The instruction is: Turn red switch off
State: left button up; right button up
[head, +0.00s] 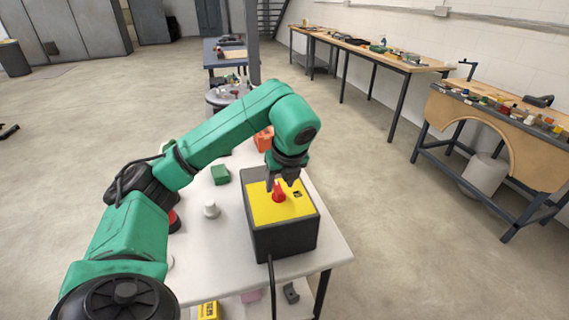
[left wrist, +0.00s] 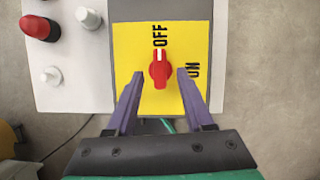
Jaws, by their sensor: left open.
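The red switch (head: 278,194) is a rotary knob on the yellow top of a dark box (head: 285,240), which sits on a white table. In the left wrist view the red switch (left wrist: 159,72) has a white mark that points up at the word OFF; the word ON is to its right. My left gripper (head: 282,185) is over the box, pointing down. Its fingers are open, one on each side of the knob, with a visible gap on both sides in the left wrist view.
A green block (head: 220,175), a white knob-like piece (head: 211,209) and an orange item (head: 263,139) are on the white table (head: 231,240) left of and behind the box. A cable (head: 271,285) hangs from the box front. Workbenches stand along the right wall, with open floor between.

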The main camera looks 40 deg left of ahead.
pick_arm(q)
jog(key=p+v, duration=0.8)
jog(key=v, duration=0.4)
jog(key=shift+s, duration=0.1)
